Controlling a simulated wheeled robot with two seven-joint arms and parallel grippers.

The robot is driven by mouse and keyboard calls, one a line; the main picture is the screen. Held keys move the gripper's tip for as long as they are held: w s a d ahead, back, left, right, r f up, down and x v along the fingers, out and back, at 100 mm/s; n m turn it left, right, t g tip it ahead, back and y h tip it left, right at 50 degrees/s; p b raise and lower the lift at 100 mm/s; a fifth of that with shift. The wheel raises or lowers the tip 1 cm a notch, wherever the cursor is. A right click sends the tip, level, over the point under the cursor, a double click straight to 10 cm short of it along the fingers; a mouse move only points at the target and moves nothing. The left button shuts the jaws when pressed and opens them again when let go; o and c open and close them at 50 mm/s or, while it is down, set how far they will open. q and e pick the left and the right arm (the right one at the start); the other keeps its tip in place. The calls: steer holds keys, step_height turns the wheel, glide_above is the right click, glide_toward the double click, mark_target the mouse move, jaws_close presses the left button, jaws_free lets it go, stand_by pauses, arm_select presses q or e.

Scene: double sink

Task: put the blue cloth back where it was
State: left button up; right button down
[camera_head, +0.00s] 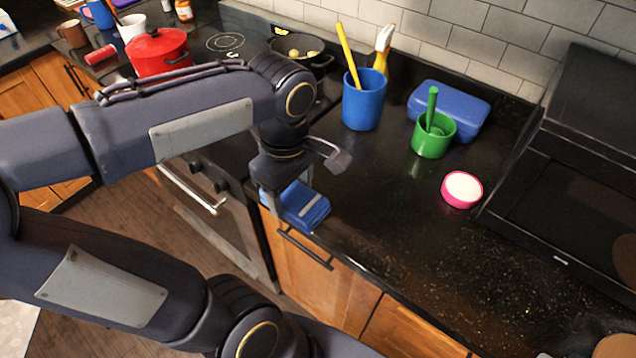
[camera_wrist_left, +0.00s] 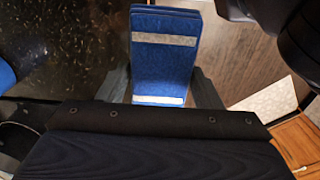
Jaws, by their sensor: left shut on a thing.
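The blue cloth (camera_head: 304,209) is a folded, flat rectangle with pale stripes. It is at the front edge of the dark counter (camera_head: 372,225), beside the stove. My left gripper (camera_head: 287,190) comes down from above and is shut on the cloth. In the left wrist view the cloth (camera_wrist_left: 165,55) sits between the two fingers (camera_wrist_left: 160,88), with counter on its left and wooden floor on its right. I cannot tell whether the cloth touches the counter. My right gripper is not in view.
A blue cup (camera_head: 363,103) with utensils, a blue box (camera_head: 456,108), a green cup (camera_head: 432,138) and a pink-rimmed round item (camera_head: 462,190) stand further back. A black appliance (camera_head: 575,170) is at right. The stove holds a red pot (camera_head: 158,52) and a pan (camera_head: 300,52). The front counter is clear.

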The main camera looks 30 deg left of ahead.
arm_select(q)
steer(key=w+a+f, duration=0.2)
steer(key=w+f, duration=0.1)
steer(key=w+a+f+p, duration=0.1)
steer(key=w+a+f, duration=0.2)
steer(key=w, duration=0.1)
steer(key=w+a+f+p, duration=0.1)
steer(key=w+a+f, duration=0.1)
steer(key=w+f, duration=0.1)
steer(key=shift+w+a, duration=0.2)
steer(key=shift+w, duration=0.1)
steer(key=shift+w+a+f, duration=0.1)
steer(key=shift+f, duration=0.15)
steer(key=f, duration=0.3)
steer(key=shift+w+a+f, duration=0.1)
steer(key=shift+w+f, duration=0.1)
steer(key=shift+f, duration=0.05)
steer(key=shift+f, duration=0.2)
steer(key=o, duration=0.9)
steer(key=shift+r, duration=0.1)
steer(key=shift+o, duration=0.2)
